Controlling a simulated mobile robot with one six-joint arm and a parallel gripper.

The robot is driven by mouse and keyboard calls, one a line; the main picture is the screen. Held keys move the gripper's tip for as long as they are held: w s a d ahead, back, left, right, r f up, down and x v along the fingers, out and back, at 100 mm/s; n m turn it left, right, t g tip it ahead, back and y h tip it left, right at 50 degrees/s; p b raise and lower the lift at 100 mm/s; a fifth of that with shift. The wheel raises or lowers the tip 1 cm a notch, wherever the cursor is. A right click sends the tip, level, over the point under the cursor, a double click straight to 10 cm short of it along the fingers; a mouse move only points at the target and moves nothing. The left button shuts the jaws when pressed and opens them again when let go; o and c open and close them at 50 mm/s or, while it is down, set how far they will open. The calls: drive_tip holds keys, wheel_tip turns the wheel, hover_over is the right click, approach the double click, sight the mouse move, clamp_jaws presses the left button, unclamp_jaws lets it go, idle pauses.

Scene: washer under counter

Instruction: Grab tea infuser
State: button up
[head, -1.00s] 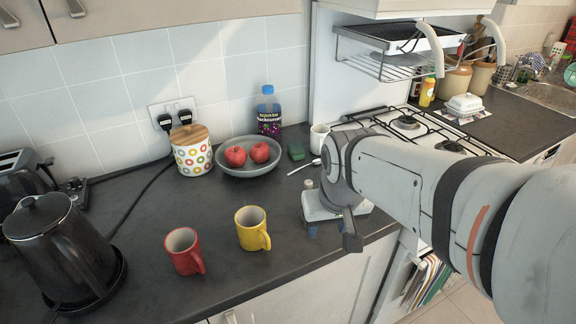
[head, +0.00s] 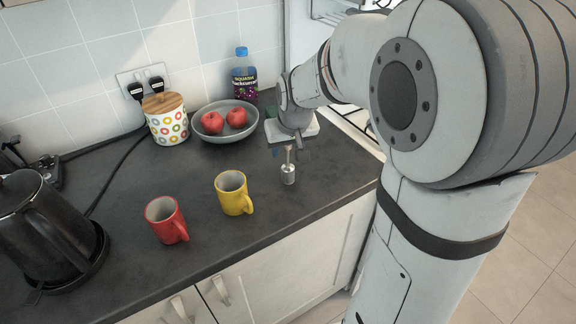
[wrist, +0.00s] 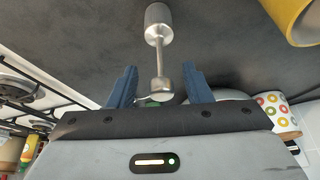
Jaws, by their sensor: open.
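The tea infuser (head: 288,176) is a small silver cylinder with a thin upright handle, standing on the dark counter right of the yellow mug. In the wrist view the infuser (wrist: 158,22) shows at top centre, its handle reaching down so that its knobbed end appears between the blue fingers. My gripper (head: 287,151) is just behind the infuser in the head view, its fingers spread. In the wrist view my gripper (wrist: 160,82) is open, with a gap on either side of the knob. I see no clear contact.
A yellow mug (head: 233,193) and a red mug (head: 165,220) stand left of the infuser. Behind are a grey bowl (head: 224,133) of red apples, a patterned canister (head: 166,120) and a squash bottle (head: 243,78). A black kettle (head: 45,235) is at left. The counter's front middle is clear.

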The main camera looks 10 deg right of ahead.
drive_tip(key=shift+w+f, duration=0.1)
drive_tip(key=shift+f, duration=0.1)
drive_tip(key=shift+c, duration=0.6)
clamp_jaws()
